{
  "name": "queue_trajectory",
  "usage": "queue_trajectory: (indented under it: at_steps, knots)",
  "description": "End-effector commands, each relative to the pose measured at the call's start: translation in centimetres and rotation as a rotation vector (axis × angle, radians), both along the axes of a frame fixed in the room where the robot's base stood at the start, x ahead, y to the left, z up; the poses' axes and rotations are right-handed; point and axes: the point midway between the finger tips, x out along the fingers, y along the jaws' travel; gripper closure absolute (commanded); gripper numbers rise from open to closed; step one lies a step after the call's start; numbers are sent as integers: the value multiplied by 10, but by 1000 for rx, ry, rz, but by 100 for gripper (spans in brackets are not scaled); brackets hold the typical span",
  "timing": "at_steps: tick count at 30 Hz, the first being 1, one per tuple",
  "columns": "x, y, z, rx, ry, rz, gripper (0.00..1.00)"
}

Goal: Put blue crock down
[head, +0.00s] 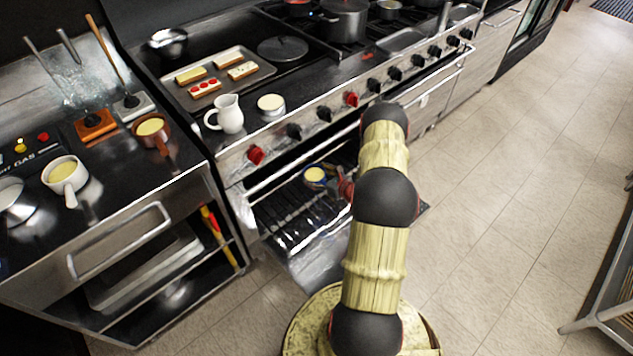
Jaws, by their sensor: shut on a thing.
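The blue crock (316,185) has a blue rim and a pale yellow filling. It is upright in the head view, in front of the oven opening and above the wire rack (285,215). My gripper (340,184) is shut on its right side. My arm hides part of the gripper, and I cannot tell whether the crock touches the rack.
The oven door (325,262) is open below the rack. On the range stand a white pitcher (230,114), a white crock (271,104) and a tray (168,85) of slices. A brown crock (152,131) and white pan (66,174) stand left.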

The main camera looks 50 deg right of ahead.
Motion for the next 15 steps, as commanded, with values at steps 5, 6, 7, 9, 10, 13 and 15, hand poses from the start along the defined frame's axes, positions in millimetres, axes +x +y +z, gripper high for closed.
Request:
queue_trajectory:
  at_steps: [5, 6, 7, 9, 10, 13, 15]
  knots:
    - [3, -1, -28, 0, 0, 1, 69]
    - [3, -1, -32, 0, -1, 0, 69]
    - [3, -1, -34, -1, -1, 0, 69]
    - [3, -2, -35, -2, -2, 1, 69]
    - [3, -2, -34, -2, -2, 1, 69]
    - [3, -2, -32, -2, -2, 1, 69]
    - [3, -2, -32, -2, -2, 1, 69]
